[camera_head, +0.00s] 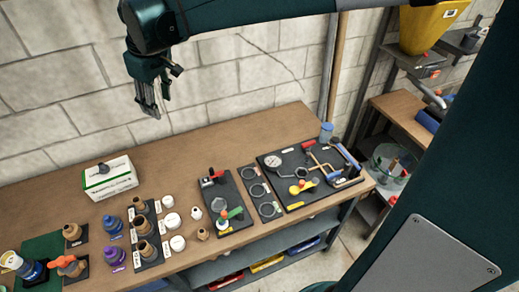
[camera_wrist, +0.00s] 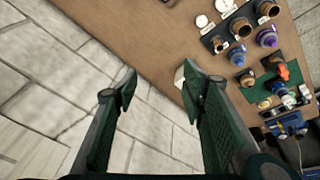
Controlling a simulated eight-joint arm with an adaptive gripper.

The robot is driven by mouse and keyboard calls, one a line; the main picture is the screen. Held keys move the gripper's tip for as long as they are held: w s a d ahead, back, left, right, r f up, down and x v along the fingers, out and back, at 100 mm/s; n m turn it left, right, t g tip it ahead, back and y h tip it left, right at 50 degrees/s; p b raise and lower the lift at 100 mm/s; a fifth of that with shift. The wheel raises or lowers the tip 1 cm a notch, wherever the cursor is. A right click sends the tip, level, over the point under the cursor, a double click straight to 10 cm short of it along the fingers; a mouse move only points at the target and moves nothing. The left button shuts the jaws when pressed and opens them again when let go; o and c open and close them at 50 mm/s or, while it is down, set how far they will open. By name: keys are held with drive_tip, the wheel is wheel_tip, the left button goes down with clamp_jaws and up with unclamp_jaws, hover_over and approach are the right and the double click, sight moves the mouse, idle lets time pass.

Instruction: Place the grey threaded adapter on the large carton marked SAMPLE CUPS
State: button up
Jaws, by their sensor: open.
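The white carton with a green stripe and lettering (camera_head: 110,182) stands at the left back of the bench, near the wall. Its print is too small to read fully. In the wrist view a white edge of it (camera_wrist: 179,77) shows beside my right finger. A small pale fitting (camera_head: 196,213) stands on the bench between the white caps and the valve board; it may be the grey threaded adapter, but I cannot be sure of its colour or thread. My gripper (camera_head: 150,103) hangs high in front of the wall, above and right of the carton. Its fingers (camera_wrist: 160,86) are apart and empty.
Brown fittings (camera_head: 143,226) stand on a black board, with purple and blue fittings left of it and white caps (camera_head: 172,220) right. A small tan fitting (camera_head: 203,234) stands nearby. Valve and gauge boards (camera_head: 295,197) fill the right. Bare wood lies between carton and valve board.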

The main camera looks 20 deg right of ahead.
drive_tip(key=s+d+m+t, duration=0.2)
drive_tip(key=s+d+m, duration=0.2)
drive_tip(key=s+d, duration=0.95)
drive_tip(key=s+d+f+m+t, duration=0.1)
drive_tip(key=s+d+f+m, duration=0.1)
drive_tip(key=s, duration=0.6)
drive_tip(key=s+d+f+m+t+h, duration=0.1)
drive_tip(key=s+d+f+m, duration=0.1)
drive_tip(key=s+d+f, duration=0.2)
drive_tip(key=shift+s+d+f+m, duration=0.15)
drive_tip(key=shift+s+d+m, duration=0.25)
drive_tip(key=shift+s+d, duration=1.35)
drive_tip(key=shift+s+a+f, duration=0.1)
drive_tip(key=shift+a, duration=0.05)
wheel_tip(320, 180, down, 10)
drive_tip(key=b, duration=0.9)
drive_tip(key=shift+r+b, duration=0.2)
drive_tip(key=shift+b, duration=0.2)
